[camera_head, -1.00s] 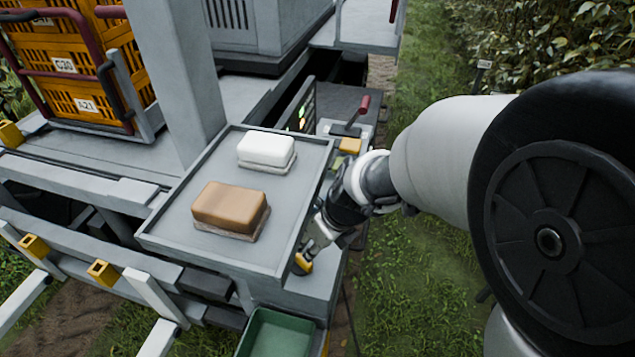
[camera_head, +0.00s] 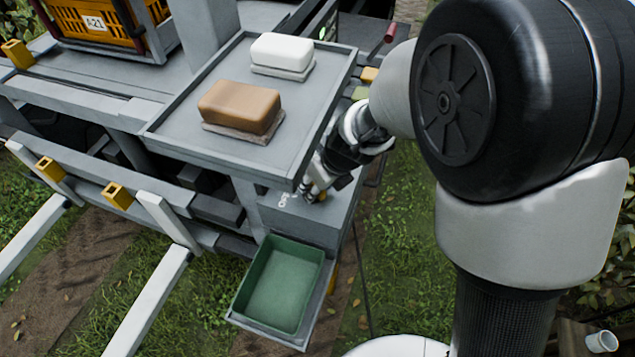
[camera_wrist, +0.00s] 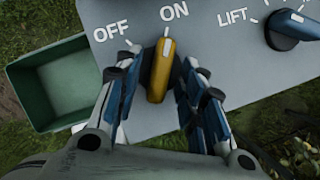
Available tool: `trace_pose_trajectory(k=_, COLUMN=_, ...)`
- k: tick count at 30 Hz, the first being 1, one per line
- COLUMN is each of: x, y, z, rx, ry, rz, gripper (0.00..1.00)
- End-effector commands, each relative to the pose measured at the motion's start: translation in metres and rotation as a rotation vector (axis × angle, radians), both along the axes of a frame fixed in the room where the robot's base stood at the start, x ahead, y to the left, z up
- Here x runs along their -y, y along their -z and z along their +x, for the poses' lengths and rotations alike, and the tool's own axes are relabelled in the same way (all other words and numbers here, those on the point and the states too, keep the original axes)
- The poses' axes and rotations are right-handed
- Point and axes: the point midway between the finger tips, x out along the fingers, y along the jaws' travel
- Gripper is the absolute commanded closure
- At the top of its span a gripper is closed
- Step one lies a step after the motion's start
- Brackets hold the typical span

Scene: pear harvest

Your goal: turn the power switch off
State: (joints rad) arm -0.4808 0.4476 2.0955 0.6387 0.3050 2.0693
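The power switch is a yellow knob (camera_wrist: 160,70) on a grey panel (camera_wrist: 225,75), seen in the wrist view. Its white mark points up toward the ON label (camera_wrist: 174,11). The OFF label (camera_wrist: 112,30) is to its left. My gripper (camera_wrist: 165,85) has one finger on each side of the knob, with the fingers apart and close to its sides. I cannot tell whether either finger touches it. In the head view my gripper (camera_head: 315,188) is low over the panel below the tray, and the knob is hidden.
A green bin (camera_head: 280,283) is in front of the panel. A grey tray (camera_head: 187,122) with a brown block (camera_head: 240,107) and a white block (camera_head: 281,52) stands above and left of my gripper.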

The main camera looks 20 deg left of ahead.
Motion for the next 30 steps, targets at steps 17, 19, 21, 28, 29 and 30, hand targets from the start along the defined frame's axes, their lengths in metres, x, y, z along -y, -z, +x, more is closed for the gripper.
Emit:
trace_pose_trajectory(k=17, x=0.0003, y=-0.0002, z=-0.0001, rx=0.0, ry=0.0, rz=0.0, gripper=0.99)
trace_pose_trajectory(k=19, x=0.0003, y=-0.0002, z=-0.0001, rx=0.0, ry=0.0, rz=0.0, gripper=1.0)
trace_pose_trajectory(k=21, x=0.0003, y=-0.0002, z=-0.0001, rx=0.0, ry=0.0, rz=0.0, gripper=1.0)
trace_pose_trajectory(k=28, x=0.0006, y=0.0001, z=0.0004, rx=0.0, ry=-0.02, rz=0.0, gripper=1.0)
trace_pose_trajectory(k=29, x=0.0007, y=0.0002, z=0.0006, rx=0.0, ry=-0.028, rz=0.0, gripper=1.0)
trace_pose_trajectory(k=30, x=0.001, y=0.0002, z=0.0008, rx=-0.001, ry=-0.04, rz=0.0, gripper=1.0)
